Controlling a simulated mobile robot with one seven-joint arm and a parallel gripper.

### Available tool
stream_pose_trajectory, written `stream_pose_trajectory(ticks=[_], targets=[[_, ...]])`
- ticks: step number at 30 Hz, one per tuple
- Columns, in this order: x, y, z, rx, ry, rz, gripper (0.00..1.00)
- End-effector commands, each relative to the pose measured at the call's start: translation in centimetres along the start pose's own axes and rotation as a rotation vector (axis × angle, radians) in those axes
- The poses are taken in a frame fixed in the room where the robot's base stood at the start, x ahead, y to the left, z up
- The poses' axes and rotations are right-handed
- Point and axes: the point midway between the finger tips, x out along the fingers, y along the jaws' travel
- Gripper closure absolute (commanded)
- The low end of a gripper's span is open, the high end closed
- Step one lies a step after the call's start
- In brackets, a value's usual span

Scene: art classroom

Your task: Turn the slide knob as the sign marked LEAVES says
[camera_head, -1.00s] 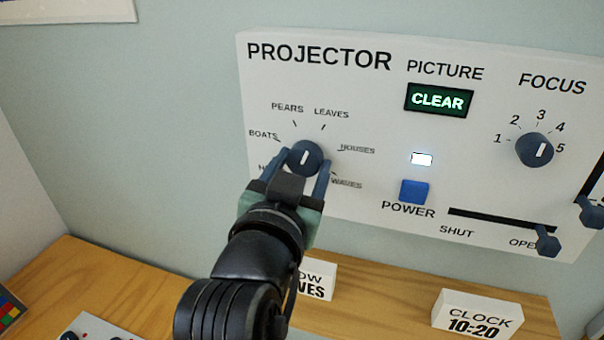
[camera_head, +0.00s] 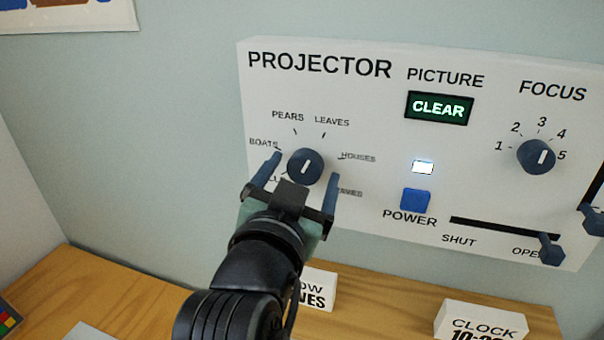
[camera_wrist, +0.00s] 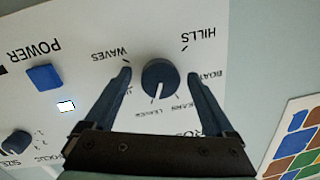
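The slide knob (camera_head: 306,166) is a dark round dial on the white projector panel (camera_head: 365,95). Its white pointer points nearly straight up, leaning slightly to the LEAVES side between the PEARS and LEAVES marks. The knob also shows in the wrist view (camera_wrist: 160,77). My gripper (camera_head: 298,180) is open, with one finger on each side of the knob and gaps to both. It shows the same in the wrist view (camera_wrist: 160,85). A white sign (camera_head: 320,288) stands on the wooden top, partly hidden by my arm; only the ends of its words show.
Right of the knob are the blue POWER button (camera_head: 415,199), a lit lamp (camera_head: 423,167), a display (camera_head: 438,107) reading CLEAR, the FOCUS knob (camera_head: 536,156) and a SHUT/OPEN slider (camera_head: 550,249). A CLOCK block (camera_head: 480,322) stands on the wooden top (camera_head: 130,290).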

Motion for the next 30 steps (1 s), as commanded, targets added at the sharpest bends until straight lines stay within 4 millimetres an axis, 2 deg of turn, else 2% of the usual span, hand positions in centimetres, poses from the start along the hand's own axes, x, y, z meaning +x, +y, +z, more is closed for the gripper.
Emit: stream_pose_trajectory(ticks=[7,11,21,30], targets=[[-0.2,0.0,0.0,0.0,0.002,0.0,0.11],[-1.3,0.0,0.0,-0.001,0.003,-0.002,0.11],[-8.2,-0.1,-0.2,-0.002,-0.001,0.0,0.11],[-8.6,0.0,-0.6,0.0,0.0,0.018,0.11]])
